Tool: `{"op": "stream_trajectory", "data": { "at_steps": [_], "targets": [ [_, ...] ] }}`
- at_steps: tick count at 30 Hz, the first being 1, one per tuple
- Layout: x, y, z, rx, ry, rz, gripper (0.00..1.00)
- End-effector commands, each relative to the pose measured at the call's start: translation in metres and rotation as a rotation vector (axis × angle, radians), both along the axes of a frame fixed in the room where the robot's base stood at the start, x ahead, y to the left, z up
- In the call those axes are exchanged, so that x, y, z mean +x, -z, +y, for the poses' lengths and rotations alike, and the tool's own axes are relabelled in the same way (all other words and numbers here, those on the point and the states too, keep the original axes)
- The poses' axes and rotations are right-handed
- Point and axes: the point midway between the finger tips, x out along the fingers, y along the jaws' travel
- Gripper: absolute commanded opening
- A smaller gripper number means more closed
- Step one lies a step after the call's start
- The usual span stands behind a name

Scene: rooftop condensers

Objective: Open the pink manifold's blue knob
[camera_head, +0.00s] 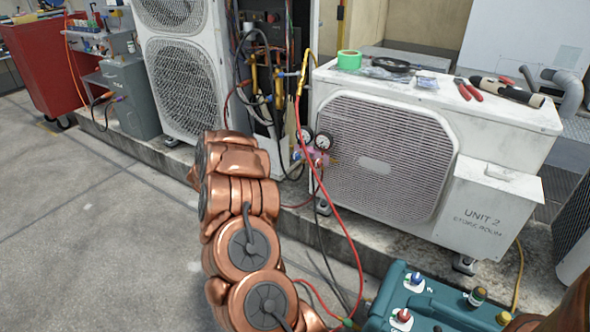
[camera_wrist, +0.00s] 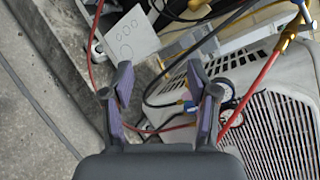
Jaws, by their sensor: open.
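The pink manifold (camera_head: 317,158) hangs in front of the left side of the white Unit 2 condenser, with two round gauges (camera_head: 323,141) above it. A small blue spot at its left end (camera_head: 297,155) looks like the blue knob. In the wrist view my gripper (camera_wrist: 160,75) is open and empty, its two purple-padded fingers apart. A small blue part (camera_wrist: 189,106), probably the knob, shows just inside the right finger. That finger hides most of the manifold; a gauge (camera_wrist: 224,91) shows beyond it. In the head view my gripper is hidden behind my copper arm.
A red hose (camera_head: 335,220) runs down past the manifold, with dark cables beside it. The white condenser (camera_head: 385,160) and an open tall unit (camera_head: 262,80) flank it. A teal machine (camera_head: 430,305) stands at front right. Concrete floor at left is clear.

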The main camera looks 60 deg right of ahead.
Motion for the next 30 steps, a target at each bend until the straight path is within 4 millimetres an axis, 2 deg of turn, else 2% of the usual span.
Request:
{"op": "stream_trajectory", "data": {
  "at_steps": [1, 3, 7, 12, 15, 20, 30],
  "targets": [
    [-0.02, 0.029, -0.023, -0.02, 0.081, -0.031, 0.59],
    [-0.046, 0.047, -0.049, -0.052, 0.182, -0.077, 0.59],
    [-0.09, 0.07, -0.082, -0.115, 0.326, -0.146, 0.59],
    [-0.121, 0.079, -0.101, -0.169, 0.42, -0.196, 0.59],
    [-0.128, 0.08, -0.107, -0.182, 0.437, -0.205, 0.59],
    [-0.128, 0.08, -0.121, -0.183, 0.44, -0.207, 0.59],
    [-0.126, 0.08, -0.163, -0.182, 0.438, -0.205, 0.59]
  ]
}}
